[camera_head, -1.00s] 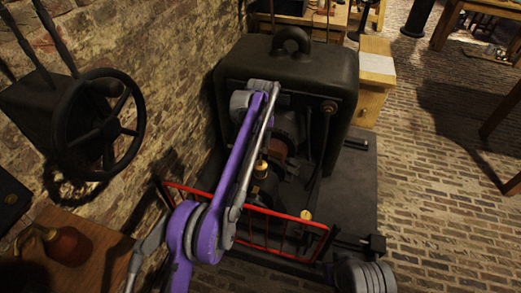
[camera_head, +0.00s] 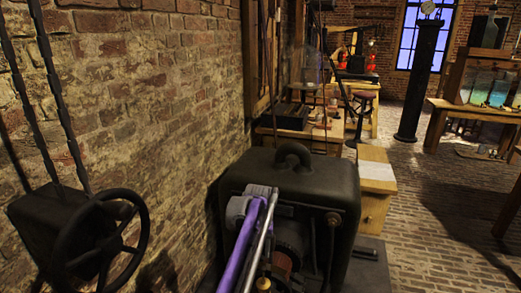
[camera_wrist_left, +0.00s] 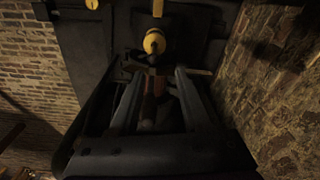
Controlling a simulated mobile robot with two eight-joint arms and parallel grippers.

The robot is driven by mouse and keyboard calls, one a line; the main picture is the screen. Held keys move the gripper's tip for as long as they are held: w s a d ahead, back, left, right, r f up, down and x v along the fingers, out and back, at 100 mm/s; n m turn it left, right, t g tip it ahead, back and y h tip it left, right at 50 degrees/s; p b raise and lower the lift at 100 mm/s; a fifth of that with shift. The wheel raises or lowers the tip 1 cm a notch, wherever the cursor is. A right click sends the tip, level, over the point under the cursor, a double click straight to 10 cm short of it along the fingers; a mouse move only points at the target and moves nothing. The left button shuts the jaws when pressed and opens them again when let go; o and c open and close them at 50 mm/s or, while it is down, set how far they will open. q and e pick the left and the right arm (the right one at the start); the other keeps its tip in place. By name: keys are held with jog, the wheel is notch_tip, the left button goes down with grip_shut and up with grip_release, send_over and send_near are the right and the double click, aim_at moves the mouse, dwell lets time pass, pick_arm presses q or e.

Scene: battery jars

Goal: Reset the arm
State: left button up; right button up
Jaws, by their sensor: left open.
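My left arm (camera_head: 250,240), purple and grey, rises from the bottom edge in the head view, in front of a large black machine (camera_head: 340,195). Its gripper is not visible there. In the left wrist view my left gripper (camera_wrist_left: 157,82) shows two dark fingers set apart. A reddish-brown part (camera_wrist_left: 152,100) of the machine shows between them, and I see no object held. A round brass knob (camera_wrist_left: 154,42) lies beyond the fingertips. My right arm and gripper are not in view.
A black handwheel (camera_head: 100,240) stands at the left by the brick wall (camera_head: 150,90). A wooden cabinet (camera_head: 376,190) is behind the machine. Glass jars with blue-green liquid (camera_head: 500,92) stand on a far right table. Brick floor (camera_head: 430,220) is open at the right.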

pick_arm(q)
jog(key=s+a+r+t, duration=0.1)
jog(key=s+a+r, duration=0.2)
jog(key=s+a, duration=0.4)
jog(key=s+a+r+t, duration=0.1)
jog(key=s+a+r, duration=0.35)
jog(key=s, duration=0.45)
jog(key=s+a+f+t, duration=0.15)
jog(key=s+f, duration=0.25)
jog(key=s, duration=0.4)
jog(key=s+a+f+n, duration=0.1)
jog(key=s+a+f, duration=0.15)
jog(key=s, duration=0.55)
jog(key=s+a+f, duration=0.2)
jog(key=s+f, duration=0.2)
jog(key=s, duration=0.4)
notch_tip(320, 180, up, 13)
jog(key=w+t+p, duration=0.1)
jog(key=p, duration=1.1)
jog(key=shift+w+p, duration=0.2)
jog(key=shift+p, duration=0.15)
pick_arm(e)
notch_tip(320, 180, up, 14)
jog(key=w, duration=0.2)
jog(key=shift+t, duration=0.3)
pick_arm(q)
jog(key=shift+s, duration=0.1)
